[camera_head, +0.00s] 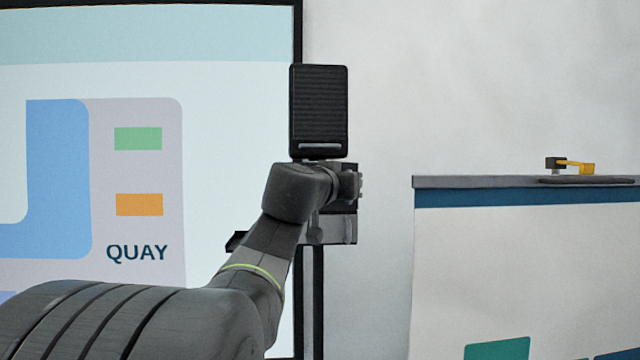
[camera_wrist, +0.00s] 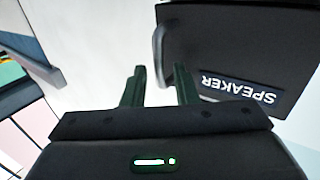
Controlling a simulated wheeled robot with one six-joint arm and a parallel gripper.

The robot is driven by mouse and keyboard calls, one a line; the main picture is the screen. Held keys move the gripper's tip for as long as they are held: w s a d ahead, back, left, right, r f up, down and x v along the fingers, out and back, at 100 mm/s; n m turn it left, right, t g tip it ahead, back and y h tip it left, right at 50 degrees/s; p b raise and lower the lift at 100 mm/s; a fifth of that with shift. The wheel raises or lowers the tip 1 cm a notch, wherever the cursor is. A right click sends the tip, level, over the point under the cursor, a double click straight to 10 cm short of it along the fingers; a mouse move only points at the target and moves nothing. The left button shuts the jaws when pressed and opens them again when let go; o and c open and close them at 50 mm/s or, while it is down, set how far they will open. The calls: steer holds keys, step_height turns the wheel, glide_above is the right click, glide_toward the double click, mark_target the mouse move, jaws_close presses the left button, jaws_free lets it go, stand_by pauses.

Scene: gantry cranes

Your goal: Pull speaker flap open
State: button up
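The speaker flap (camera_head: 319,105) is a black ribbed upright panel in the head view. A pale grey bar handle (camera_head: 320,147) runs along its lower edge. No gap around the flap shows. In the wrist view the dark flap (camera_wrist: 225,45) fills the upper right, with an upside-down SPEAKER label (camera_wrist: 238,88). Its grey handle (camera_wrist: 158,52) stands at the flap's left edge. My gripper (camera_wrist: 159,80) is open, its two dark green fingers apart. The handle's lower end appears between the fingers in the picture; I cannot tell whether they touch it. In the head view my arm partly hides the gripper below the speaker.
A large screen (camera_head: 235,150) with the word QUAY stands behind at the left. A black post (camera_head: 313,290) stands below the speaker. At the right is a white board (camera_head: 520,270) with a grey ledge (camera_head: 480,182), bearing a small yellow and black item (camera_head: 572,166).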

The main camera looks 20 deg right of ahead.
jaws_close()
steer(key=shift+a+f, duration=0.1)
